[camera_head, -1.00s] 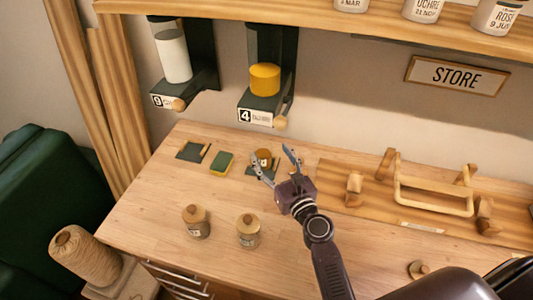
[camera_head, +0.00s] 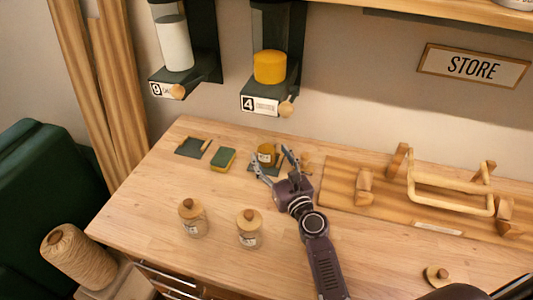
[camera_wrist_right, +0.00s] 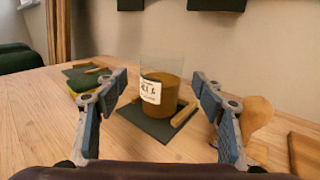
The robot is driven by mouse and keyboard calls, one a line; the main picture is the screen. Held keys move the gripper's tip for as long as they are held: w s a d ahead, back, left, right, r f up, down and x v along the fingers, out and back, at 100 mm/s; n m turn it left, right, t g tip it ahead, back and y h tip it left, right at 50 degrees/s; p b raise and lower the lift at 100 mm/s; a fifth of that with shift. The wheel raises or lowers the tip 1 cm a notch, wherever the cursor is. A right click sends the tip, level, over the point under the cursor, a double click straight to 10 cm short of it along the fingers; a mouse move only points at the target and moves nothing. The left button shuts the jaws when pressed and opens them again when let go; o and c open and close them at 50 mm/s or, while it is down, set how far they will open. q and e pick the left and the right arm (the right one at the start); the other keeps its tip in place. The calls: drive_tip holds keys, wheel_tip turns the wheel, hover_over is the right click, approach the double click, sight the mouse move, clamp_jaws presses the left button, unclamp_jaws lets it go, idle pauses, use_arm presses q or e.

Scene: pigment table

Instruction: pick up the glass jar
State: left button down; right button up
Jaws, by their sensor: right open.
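The glass jar (camera_head: 266,155) is clear, with ochre-brown pigment in its lower part and a white label. It stands upright on a small dark mat with a wooden edge strip; in the right wrist view the jar (camera_wrist_right: 163,92) is straight ahead. My right gripper (camera_head: 273,164) is open beside the jar at its near right. In the right wrist view the fingers (camera_wrist_right: 160,86) are spread to either side of the jar, which appears a little beyond the tips. I see no contact. My left gripper is out of view.
Two lidded jars (camera_head: 193,218) (camera_head: 249,230) stand nearer the table front. A green sponge-like block (camera_head: 223,159) and another dark mat (camera_head: 192,147) lie left. A tan wooden piece (camera_wrist_right: 257,114) is close by the right finger. A wooden rack (camera_head: 450,193) stands right. Dispensers (camera_head: 270,68) hang behind.

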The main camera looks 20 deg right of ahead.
sight(270, 153)
drive_tip(key=w, duration=0.4)
drive_tip(key=shift+c, duration=0.6)
drive_tip(key=shift+c, duration=1.1)
drive_tip(key=c, duration=1.2)
drive_tip(key=shift+c, duration=0.2)
drive_tip(key=shift+r, duration=0.15)
